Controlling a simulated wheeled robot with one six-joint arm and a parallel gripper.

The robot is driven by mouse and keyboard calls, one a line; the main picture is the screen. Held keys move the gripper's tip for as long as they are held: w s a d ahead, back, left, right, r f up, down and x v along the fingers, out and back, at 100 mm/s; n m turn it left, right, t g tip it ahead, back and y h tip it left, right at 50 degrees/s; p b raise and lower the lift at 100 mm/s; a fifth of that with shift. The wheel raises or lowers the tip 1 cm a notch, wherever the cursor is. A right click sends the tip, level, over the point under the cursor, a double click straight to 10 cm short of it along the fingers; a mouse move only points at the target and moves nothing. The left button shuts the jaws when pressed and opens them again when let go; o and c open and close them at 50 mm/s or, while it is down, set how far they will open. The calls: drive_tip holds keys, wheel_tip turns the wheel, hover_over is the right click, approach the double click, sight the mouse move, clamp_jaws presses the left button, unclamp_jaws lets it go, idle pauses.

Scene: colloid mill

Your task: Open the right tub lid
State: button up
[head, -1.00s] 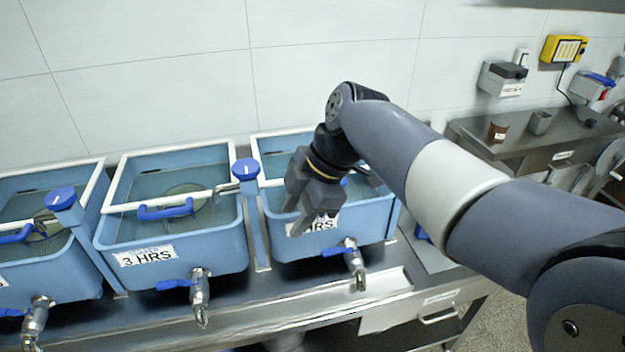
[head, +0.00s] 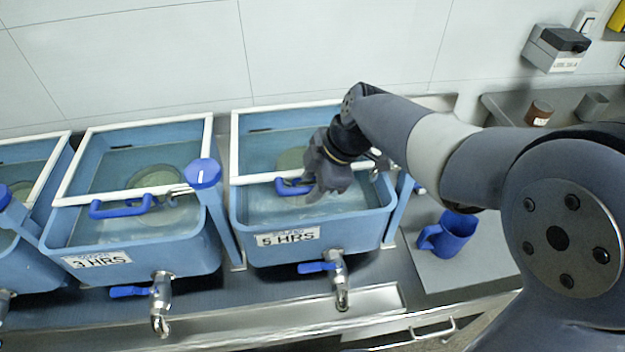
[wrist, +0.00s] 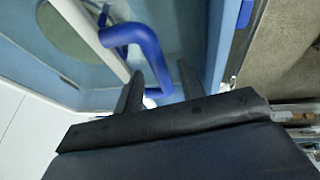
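The right tub (head: 370,222) is blue, labelled "5 HRS", and stands at the centre of the head view. Its lid has a white frame (head: 234,145) and a clear panel, and lies flat over the tub's rear part. A blue lid handle (head: 285,187) is on the front bar; it also shows in the wrist view (wrist: 130,36). My gripper (head: 318,190) is at the right end of this handle. In the wrist view, the gripper's two fingers (wrist: 158,82) are apart, with the handle's bent end between them. I cannot tell whether they touch it.
The "3 HRS" tub (head: 140,250) with its own lid stands to the left, with a blue-knobbed post (head: 203,174) between the tubs. A tap (head: 338,278) sticks out below the right tub. A blue jug (head: 448,235) stands on the counter to the right.

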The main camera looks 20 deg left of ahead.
drive_tip(key=shift+c, duration=0.4)
clamp_jaws()
